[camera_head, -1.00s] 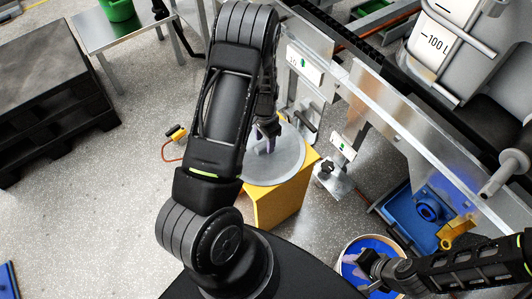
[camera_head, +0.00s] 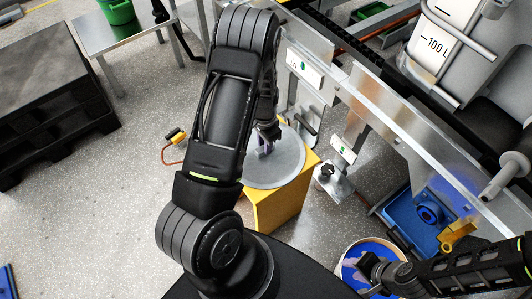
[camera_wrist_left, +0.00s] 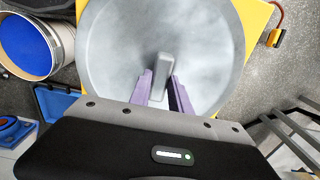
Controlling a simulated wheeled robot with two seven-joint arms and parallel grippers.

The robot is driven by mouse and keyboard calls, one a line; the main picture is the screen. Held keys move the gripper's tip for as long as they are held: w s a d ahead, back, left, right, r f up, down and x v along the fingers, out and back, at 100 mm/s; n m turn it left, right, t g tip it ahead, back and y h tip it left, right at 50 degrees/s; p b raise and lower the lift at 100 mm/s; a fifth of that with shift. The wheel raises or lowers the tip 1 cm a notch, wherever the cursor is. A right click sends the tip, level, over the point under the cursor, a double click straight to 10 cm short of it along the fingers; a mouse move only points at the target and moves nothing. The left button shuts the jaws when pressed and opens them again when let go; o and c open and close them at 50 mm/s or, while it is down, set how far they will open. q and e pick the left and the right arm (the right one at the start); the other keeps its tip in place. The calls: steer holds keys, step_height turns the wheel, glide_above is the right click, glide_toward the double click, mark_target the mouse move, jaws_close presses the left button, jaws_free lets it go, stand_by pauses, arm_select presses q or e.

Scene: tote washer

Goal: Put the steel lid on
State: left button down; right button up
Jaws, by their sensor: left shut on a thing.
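The steel lid (camera_head: 288,165) is a round grey disc lying flat over the top of a yellow stand (camera_head: 277,208). In the left wrist view the lid (camera_wrist_left: 110,50) fills the middle, with an upright bar handle (camera_wrist_left: 162,66) at its centre. My left gripper (camera_head: 264,146) is over the lid. Its purple fingers (camera_wrist_left: 161,90) are shut on the handle, one on each side. I cannot tell whether the lid touches the stand. An open round tub with blue contents (camera_head: 349,250) stands at the lower right. My right gripper (camera_head: 372,268) is above it; its jaws are unclear.
A metal washer frame (camera_head: 400,130) with a clear panel runs along the right. A blue tray (camera_head: 412,218) lies beneath it. A steel foot (camera_head: 335,182) stands between stand and tub. A dark pallet stack (camera_head: 50,85) is at left; the floor before it is open.

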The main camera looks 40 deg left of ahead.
arm_select(q)
steer(key=shift+r, duration=0.15)
stand_by(0.5)
steer(key=shift+r+p, duration=1.4)
steer(key=shift+r, duration=0.45)
steer(key=w+d+r+n, duration=0.1)
steer(key=w+d+r, duration=0.3)
steer(key=d+r, duration=0.4)
steer(key=w+d+r+n, duration=0.2)
steer(key=w+d+r, duration=0.2)
steer(key=d+r, duration=0.5)
step_height(320, 180, up, 8)
steer(key=shift+w+d+f, duration=0.1)
steer(key=shift+w+d, duration=0.05)
steer(key=shift+d, duration=0.15)
